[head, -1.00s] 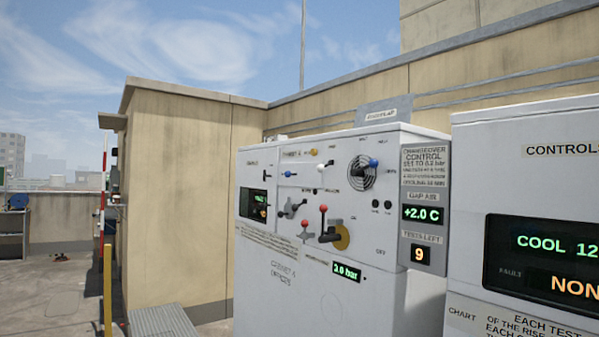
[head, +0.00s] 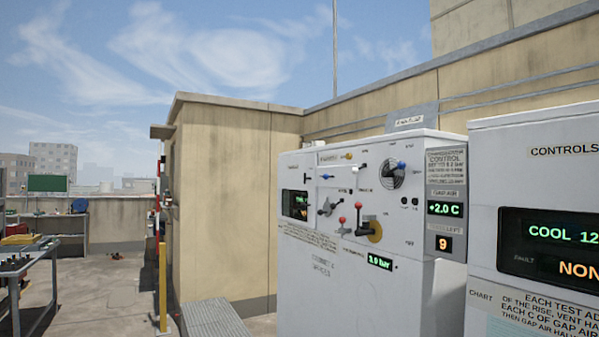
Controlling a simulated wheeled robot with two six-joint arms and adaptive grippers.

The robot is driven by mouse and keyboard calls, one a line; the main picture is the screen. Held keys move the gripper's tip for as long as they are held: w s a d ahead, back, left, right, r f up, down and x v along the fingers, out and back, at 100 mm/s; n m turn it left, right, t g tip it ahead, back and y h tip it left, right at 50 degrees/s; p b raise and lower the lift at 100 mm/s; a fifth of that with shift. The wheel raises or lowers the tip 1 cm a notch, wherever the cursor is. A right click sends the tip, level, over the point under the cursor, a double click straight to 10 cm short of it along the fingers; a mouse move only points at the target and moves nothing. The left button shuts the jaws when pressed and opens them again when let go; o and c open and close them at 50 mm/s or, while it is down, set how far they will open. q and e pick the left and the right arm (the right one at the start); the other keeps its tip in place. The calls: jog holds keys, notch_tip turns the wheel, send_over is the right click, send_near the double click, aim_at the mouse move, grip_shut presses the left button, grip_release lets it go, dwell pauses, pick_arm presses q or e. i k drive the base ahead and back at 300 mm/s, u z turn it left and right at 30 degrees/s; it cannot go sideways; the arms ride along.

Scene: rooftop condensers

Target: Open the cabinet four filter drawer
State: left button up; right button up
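A white cabinet (head: 335,300) with a control panel stands right of centre, its lettering too small to read surely. Its front carries a round grille (head: 391,176), a lever with a blue knob (head: 401,165), two levers with red knobs (head: 358,206), a small dark screen (head: 295,204) and a green-lit 3.0 bar display (head: 380,262). I cannot make out a filter drawer. Its side panel shows a +2.0 C display (head: 444,208) and an orange 9 (head: 443,244). Neither of my grippers is in view.
A second white cabinet (head: 485,200) with a COOL display (head: 555,249) stands close at the right. A beige wall block (head: 225,200) is behind, with a metal grating (head: 215,318) before it. A workbench (head: 40,270) is at the left. Open floor (head: 105,290) lies between.

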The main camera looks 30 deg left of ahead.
aim_at(346, 177)
jog(key=u, duration=0.8)
jog(key=i, duration=0.7)
jog(key=u, duration=1)
jog(key=i, duration=2)
jog(key=z, duration=1.4)
jog(key=i, duration=0.6)
jog(key=z, duration=0.7)
